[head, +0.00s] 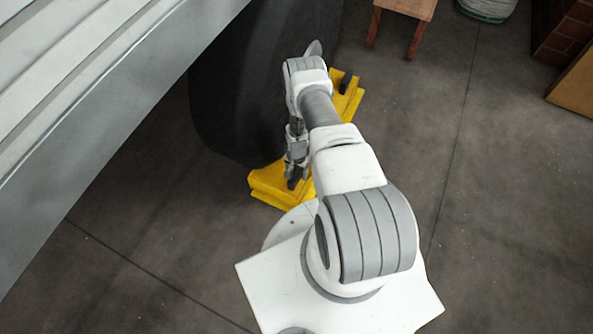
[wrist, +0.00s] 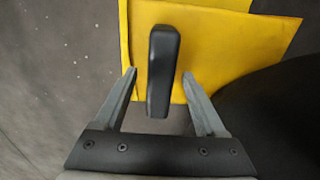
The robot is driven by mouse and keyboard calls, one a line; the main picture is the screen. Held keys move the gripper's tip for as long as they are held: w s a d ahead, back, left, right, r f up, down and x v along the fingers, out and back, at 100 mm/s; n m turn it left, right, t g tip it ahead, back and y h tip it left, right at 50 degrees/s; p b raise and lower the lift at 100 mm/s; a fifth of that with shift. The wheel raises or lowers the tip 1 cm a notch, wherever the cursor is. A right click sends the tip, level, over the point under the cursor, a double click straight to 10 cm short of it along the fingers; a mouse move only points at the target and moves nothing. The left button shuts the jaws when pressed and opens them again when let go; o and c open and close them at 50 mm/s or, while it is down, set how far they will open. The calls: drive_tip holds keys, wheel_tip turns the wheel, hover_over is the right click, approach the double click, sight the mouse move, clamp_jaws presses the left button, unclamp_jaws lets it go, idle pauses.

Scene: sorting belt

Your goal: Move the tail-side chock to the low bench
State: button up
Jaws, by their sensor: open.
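Two yellow chocks sit against a big black tyre (head: 265,80): a near chock (head: 268,185) and a far chock (head: 352,103) with a black handle. The frames do not show which is the tail-side one. My gripper (head: 293,182) is over the near chock, pointing down. In the wrist view, my open gripper (wrist: 158,76) has one finger on each side of the black handle (wrist: 163,60) of the yellow chock (wrist: 215,55). Whether the fingers touch the handle cannot be told. A low wooden bench (head: 408,7) stands at the top, partly cut off.
A grey metal vehicle body (head: 90,110) overhangs the left side. A pale round sack or bin (head: 487,8), a brick-like stack (head: 563,30) and a wooden board (head: 575,85) are at the top right. The concrete floor (head: 500,200) on the right is clear.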

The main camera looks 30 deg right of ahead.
clamp_jaws()
idle(1.3)
idle(0.4)
drive_tip(key=shift+w, duration=0.1)
idle(1.1)
